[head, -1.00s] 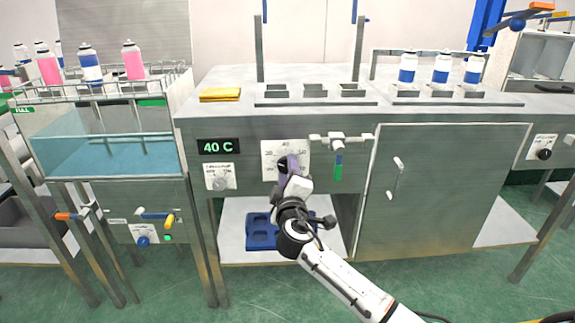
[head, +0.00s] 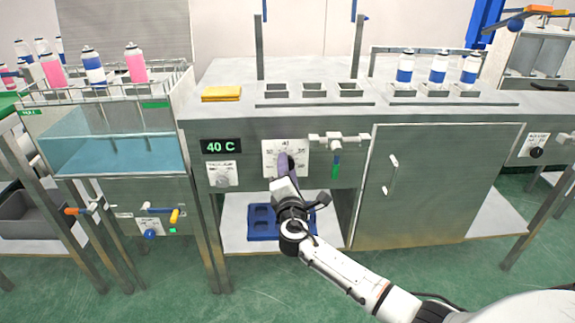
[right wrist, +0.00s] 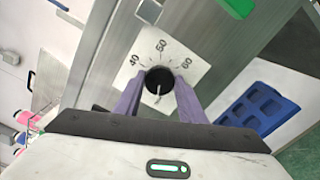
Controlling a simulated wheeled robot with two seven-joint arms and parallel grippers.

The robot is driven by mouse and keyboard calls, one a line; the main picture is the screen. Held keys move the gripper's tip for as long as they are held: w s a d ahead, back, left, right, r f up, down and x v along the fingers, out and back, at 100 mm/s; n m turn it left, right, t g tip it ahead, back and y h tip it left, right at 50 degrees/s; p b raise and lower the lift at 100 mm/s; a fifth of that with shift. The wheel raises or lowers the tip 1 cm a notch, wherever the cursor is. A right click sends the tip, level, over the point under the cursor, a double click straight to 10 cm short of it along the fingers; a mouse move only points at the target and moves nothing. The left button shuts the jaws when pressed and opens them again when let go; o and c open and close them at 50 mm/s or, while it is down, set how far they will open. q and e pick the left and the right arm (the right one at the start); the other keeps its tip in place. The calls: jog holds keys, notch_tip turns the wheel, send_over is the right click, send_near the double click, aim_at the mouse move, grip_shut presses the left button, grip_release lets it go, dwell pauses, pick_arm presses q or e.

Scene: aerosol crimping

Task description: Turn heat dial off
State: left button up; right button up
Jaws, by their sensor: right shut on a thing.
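The heat dial is a black knob (right wrist: 159,81) on a white scale plate (head: 270,150) marked with numbers such as 40, 50 and 60. It sits on the grey front panel of the middle bench, right of a display (head: 221,146) reading 40 C. My right gripper (right wrist: 159,90) is shut on the knob, with one purple finger on each side. In the head view the right gripper (head: 286,166) covers most of the knob. A white pointer mark shows on the knob's face in the right wrist view. My left gripper is not in view.
A blue tray (head: 263,222) lies on the shelf below. A cabinet door handle (head: 391,175) stands farther right.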

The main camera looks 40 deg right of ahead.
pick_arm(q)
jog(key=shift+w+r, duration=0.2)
pick_arm(e)
jog(key=shift+n, duration=0.5)
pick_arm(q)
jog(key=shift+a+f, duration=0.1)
pick_arm(e)
jog(key=o, duration=1)
jog(key=shift+o, duration=0.2)
pick_arm(q)
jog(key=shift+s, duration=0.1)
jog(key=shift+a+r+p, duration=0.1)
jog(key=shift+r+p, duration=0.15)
jog(key=shift+p, duration=0.7)
pick_arm(e)
jog(key=v, duration=1)
jog(key=shift+s, duration=0.2)
